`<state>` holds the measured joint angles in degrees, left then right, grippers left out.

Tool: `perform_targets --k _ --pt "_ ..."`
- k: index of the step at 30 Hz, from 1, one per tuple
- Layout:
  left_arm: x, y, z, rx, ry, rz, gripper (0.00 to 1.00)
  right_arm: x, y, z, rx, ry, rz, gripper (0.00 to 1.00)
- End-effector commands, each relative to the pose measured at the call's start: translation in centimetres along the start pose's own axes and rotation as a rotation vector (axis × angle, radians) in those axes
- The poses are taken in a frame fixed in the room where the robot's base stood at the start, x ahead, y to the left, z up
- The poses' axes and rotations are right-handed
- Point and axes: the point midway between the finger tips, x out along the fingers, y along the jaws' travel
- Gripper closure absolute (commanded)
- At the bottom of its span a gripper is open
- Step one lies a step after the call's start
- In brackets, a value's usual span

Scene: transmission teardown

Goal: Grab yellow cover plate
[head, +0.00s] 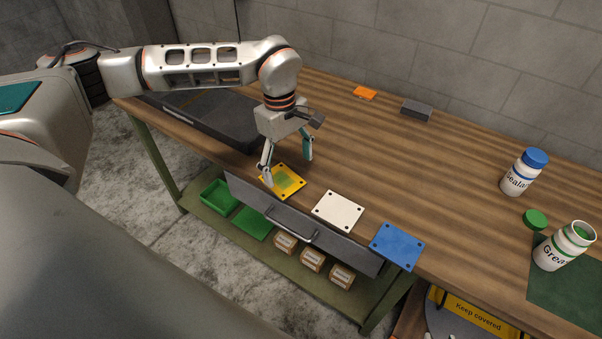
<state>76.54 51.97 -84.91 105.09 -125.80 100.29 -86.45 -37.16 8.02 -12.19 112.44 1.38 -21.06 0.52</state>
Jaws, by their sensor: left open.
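The yellow cover plate (291,187) lies flat near the front edge of the wooden table, with a greenish patch in its middle and dark holes at its corners. My left gripper (287,167) is open and points down over it. One finger is in front of the plate's left part and hides some of it. The other finger is beyond the plate's upper right side. I cannot tell whether the fingers touch the plate. My right gripper is not in view.
A white plate (338,211) and a blue plate (397,246) lie to the right along the front edge. A dark case (215,117) is at the left. A sealant bottle (524,172) and a grease jar (563,247) stand at the right. The table's middle (420,165) is clear.

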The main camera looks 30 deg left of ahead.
Motion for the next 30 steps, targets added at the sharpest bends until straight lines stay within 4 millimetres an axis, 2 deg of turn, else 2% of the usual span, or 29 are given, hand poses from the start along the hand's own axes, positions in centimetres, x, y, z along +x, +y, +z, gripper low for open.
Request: perform_targets --k 1,3,6,16,24,30 --pt "-0.8 0.0 -1.6 -0.002 0.044 0.003 0.22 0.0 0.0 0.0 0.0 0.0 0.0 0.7" --pt "-1.5 0.0 -2.9 0.0 0.082 0.003 0.22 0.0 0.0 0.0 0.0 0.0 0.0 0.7" --pt "-1.4 -0.1 -3.7 0.0 0.104 0.0 0.22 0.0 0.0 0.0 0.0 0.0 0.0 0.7" --pt "1.8 -0.4 -3.9 0.0 0.102 -0.001 0.22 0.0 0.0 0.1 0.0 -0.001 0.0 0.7" --pt "5.4 -0.8 -4.1 -0.001 0.102 0.0 0.22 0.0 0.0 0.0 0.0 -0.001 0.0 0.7" --pt "6.0 -0.8 -4.2 0.0 0.102 0.003 0.22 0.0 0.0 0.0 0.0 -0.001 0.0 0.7"
